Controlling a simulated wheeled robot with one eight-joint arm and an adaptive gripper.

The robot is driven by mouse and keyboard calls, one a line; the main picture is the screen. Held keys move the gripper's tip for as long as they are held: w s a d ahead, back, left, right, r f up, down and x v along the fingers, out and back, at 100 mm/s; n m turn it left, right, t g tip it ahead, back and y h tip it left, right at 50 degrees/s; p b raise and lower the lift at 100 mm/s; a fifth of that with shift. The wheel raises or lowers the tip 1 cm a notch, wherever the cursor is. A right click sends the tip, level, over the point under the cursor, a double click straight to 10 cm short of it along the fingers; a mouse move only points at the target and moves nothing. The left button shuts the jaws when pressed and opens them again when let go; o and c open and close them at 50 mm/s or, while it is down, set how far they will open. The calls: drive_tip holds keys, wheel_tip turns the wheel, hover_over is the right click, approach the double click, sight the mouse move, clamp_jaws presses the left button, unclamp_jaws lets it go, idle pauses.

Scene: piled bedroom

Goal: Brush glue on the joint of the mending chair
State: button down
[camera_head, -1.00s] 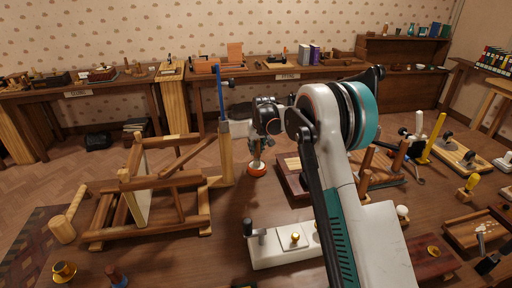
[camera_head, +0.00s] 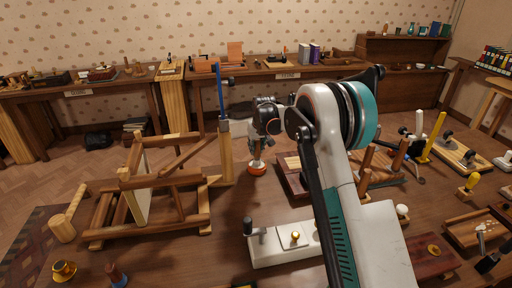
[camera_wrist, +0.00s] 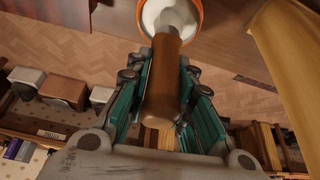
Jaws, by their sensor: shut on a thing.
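My gripper (camera_head: 262,142) hangs over the tabletop, right of the chair, pointing down. In the wrist view its teal fingers (camera_wrist: 160,100) are shut on the brown wooden handle of the glue brush (camera_wrist: 164,85). The brush's pale far end reaches inside the orange rim of the glue pot (camera_wrist: 197,27); whether it touches the pot's bottom is hidden. In the head view the orange-based pot (camera_head: 257,169) stands under my gripper. The mending chair (camera_head: 165,183) is a wooden frame at left, apart from my gripper; I cannot tell which joint is bare.
A wooden post with a blue clamp (camera_head: 222,95) stands between chair and pot. A white fixture with a gold knob (camera_head: 280,245) sits in front. A wooden mallet (camera_head: 65,225) lies at left. A dark red block (camera_head: 293,180) and other tools crowd the right side.

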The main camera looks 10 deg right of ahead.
idle(0.4)
wheel_tip(320, 180, up, 7)
drive_tip(key=p, duration=0.3)
drive_tip(key=shift+p, duration=0.4)
idle(0.6)
